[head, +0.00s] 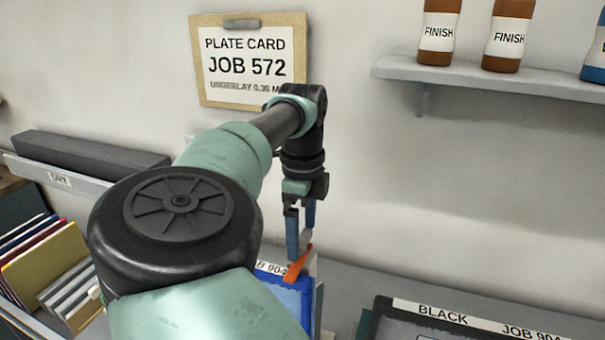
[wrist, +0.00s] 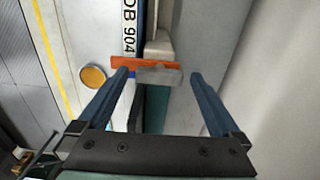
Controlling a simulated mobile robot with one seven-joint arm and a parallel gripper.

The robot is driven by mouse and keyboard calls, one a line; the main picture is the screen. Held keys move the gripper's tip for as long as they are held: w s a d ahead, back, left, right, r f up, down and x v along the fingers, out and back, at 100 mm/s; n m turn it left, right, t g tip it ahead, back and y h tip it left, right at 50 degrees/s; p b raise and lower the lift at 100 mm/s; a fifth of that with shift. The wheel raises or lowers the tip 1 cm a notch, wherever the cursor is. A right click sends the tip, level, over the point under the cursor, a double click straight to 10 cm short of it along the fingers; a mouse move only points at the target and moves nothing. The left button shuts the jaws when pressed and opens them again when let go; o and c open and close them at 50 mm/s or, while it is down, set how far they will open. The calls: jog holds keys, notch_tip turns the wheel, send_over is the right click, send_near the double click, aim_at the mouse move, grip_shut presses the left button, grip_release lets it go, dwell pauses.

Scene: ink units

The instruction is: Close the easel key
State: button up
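My gripper (head: 300,240) hangs pointing down above the blue unit labelled JOB 904 (head: 288,295). Its two blue fingers stand apart in the wrist view (wrist: 159,75), with nothing clamped. An orange lever (head: 297,265), which looks like the easel key, sticks out beside the fingertips. In the wrist view the orange bar (wrist: 138,63) lies crosswise at the left fingertip, and a grey piece (wrist: 158,76) beside it shows between the fingertips. I cannot tell whether a finger touches either.
A dark panel labelled BLACK (head: 450,325) lies at the lower right. A wall shelf (head: 480,78) holds bottles. In the wrist view, a round amber item (wrist: 93,77) lies left of the fingers.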

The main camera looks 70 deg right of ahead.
aim_at(302, 238)
notch_tip(302, 238, up, 13)
jog(key=b, duration=0.1)
jog(key=shift+b, duration=0.4)
jog(key=shift+a+f, duration=0.1)
jog(key=shift+f, duration=0.05)
dwell(0.5)
